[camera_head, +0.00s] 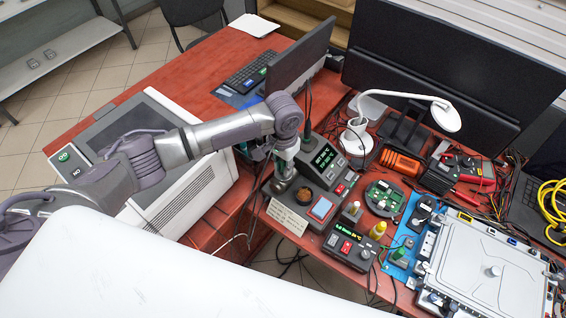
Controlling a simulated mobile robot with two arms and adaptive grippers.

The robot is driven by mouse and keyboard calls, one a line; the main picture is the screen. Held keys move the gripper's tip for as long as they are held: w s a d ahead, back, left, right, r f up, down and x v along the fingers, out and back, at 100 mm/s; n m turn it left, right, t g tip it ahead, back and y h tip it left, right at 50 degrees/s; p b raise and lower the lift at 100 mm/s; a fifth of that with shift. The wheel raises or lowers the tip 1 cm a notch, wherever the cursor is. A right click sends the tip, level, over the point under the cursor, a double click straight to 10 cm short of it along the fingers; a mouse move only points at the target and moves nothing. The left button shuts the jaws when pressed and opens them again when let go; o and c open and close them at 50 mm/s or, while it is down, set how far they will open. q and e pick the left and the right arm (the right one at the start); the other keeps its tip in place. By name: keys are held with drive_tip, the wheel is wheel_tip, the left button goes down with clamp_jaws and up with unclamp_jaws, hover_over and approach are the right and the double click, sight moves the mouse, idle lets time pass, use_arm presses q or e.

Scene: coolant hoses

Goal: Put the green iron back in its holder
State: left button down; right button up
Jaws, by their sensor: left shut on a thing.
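My left arm comes in from the left, and its wrist hangs over the soldering station (322,168) at the near edge of the red desk. My left gripper (270,153) points down there, mostly hidden behind its own wrist, and is shut on the green iron. Only a small teal-green bit of the iron (254,150) shows beside the wrist; its tip is hidden. The metal holder (283,184) stands just below the wrist, left of the station. I cannot tell whether the iron touches it. My right gripper is not in view.
A sponge tray (320,208), a second control box (347,243) and small bottles (377,230) stand close to the holder. A white box unit (190,190) lies under my arm.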

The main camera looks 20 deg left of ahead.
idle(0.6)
use_arm(q)
drive_tip(key=shift+f+p, duration=0.15)
drive_tip(key=shift+p, duration=0.3)
drive_tip(key=shift+c, duration=2)
unclamp_jaws()
drive_tip(key=shift+r+p, duration=2.75)
drive_tip(key=shift+p, duration=0.3)
